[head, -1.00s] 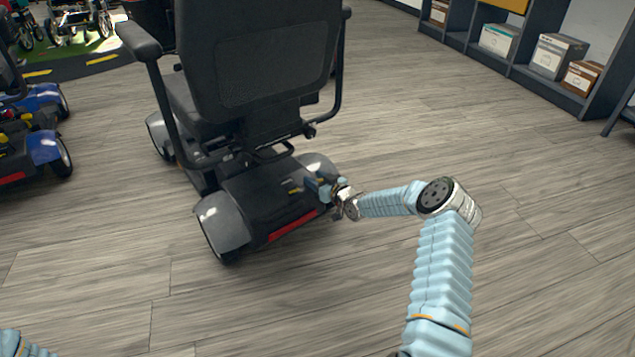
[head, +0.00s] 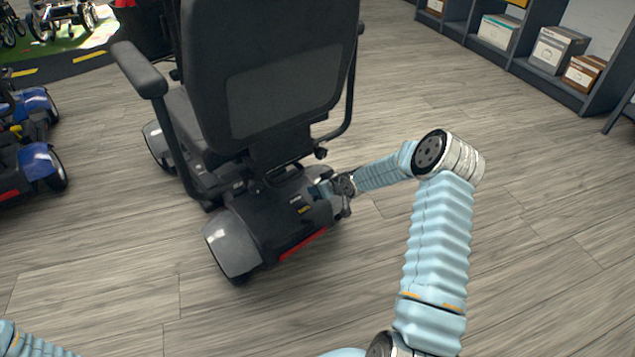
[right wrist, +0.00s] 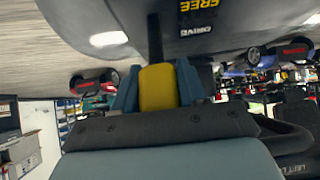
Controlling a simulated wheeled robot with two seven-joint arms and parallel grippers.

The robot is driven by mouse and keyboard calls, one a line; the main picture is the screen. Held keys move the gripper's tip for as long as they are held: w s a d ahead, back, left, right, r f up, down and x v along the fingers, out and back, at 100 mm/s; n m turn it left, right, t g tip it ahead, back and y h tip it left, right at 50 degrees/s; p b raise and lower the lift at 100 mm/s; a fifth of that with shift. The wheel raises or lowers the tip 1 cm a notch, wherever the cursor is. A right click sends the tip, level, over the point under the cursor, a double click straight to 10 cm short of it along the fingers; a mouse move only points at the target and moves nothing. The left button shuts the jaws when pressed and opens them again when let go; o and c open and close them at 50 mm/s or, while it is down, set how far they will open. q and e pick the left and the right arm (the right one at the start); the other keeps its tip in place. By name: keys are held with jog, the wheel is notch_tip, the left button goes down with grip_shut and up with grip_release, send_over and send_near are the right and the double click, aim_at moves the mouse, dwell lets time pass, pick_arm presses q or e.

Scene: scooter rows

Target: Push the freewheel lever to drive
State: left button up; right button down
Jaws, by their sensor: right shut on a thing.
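The freewheel lever has a yellow grip (right wrist: 158,88) on a black stem, seen in the right wrist view. The stem meets the scooter's dark rear cover (right wrist: 235,20), left of the yellow FREE label (right wrist: 197,5) and white DRIVE label (right wrist: 196,31). I cannot tell which setting the lever is in. My right gripper (right wrist: 157,90) is shut on the yellow grip, one blue finger on each side. In the head view my right gripper (head: 325,189) is at the right rear of the black scooter (head: 262,215), where the lever is hidden. Only my left arm shows, at bottom left.
The scooter's tall seat back (head: 270,90) and armrest (head: 138,68) rise above the rear cover. Blue scooters (head: 40,165) stand at the left. A shelf with boxes (head: 557,50) is at the upper right. The wood floor behind and right of the scooter is clear.

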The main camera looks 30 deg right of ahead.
jog(key=shift+w+r, duration=0.1)
jog(key=c, duration=0.7)
grip_release()
jog(key=p+v, duration=0.2)
jog(key=v, duration=1.1)
jog(key=shift+s+r+p, duration=0.2)
jog(key=shift+s+p, duration=0.1)
jog(key=shift+p, duration=0.1)
